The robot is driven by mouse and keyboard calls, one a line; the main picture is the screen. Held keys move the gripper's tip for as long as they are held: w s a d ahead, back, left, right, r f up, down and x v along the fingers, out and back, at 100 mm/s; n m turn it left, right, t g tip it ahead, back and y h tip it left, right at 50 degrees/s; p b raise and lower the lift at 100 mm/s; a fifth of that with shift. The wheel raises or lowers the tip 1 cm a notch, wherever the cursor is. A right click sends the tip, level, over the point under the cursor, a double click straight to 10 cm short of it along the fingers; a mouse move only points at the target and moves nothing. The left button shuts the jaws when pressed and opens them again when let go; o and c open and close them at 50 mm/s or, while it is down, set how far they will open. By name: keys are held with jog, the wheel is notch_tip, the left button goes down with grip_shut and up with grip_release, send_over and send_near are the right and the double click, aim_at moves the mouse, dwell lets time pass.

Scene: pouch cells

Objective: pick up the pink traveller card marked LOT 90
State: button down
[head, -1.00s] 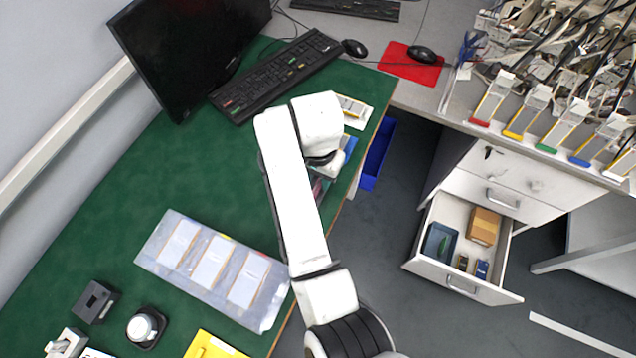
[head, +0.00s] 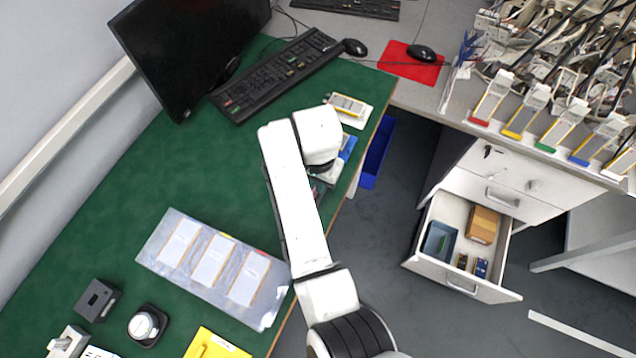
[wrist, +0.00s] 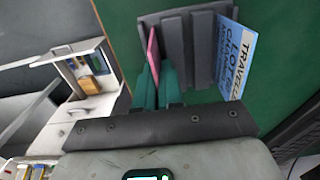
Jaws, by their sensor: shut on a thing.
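The pink card (wrist: 153,48) shows nearly edge-on in the wrist view as a thin strip, so its lettering cannot be read. My gripper (wrist: 156,72) has its two dark green fingers closed on the card's near end. The card stands at the left side of a grey slotted rack (wrist: 202,50); I cannot tell whether it is clear of its slot. A blue traveller card (wrist: 237,58) with LOT lettering stands at the rack's right end; it also shows in the head view (head: 348,148).
A white tray (head: 361,122) with a pouch cell lies just beyond the rack. A keyboard (head: 275,78) and monitor are further back. A clear sheet with several pale cells (head: 212,265) lies nearer. An open drawer (head: 415,262) stands right of the table edge.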

jog(key=shift+r, duration=0.15)
jog(key=shift+r, duration=0.25)
notch_tip(320, 180, up, 2)
jog(key=shift+r+b, duration=0.1)
jog(key=shift+b, duration=0.4)
jog(key=s+d+r+p, duration=0.2)
jog(key=d+r+p, duration=0.1)
jog(key=d+r, duration=0.2)
jog(key=s+d+r+p, duration=0.3)
jog(key=d+r, duration=0.2)
jog(key=d, duration=0.3)
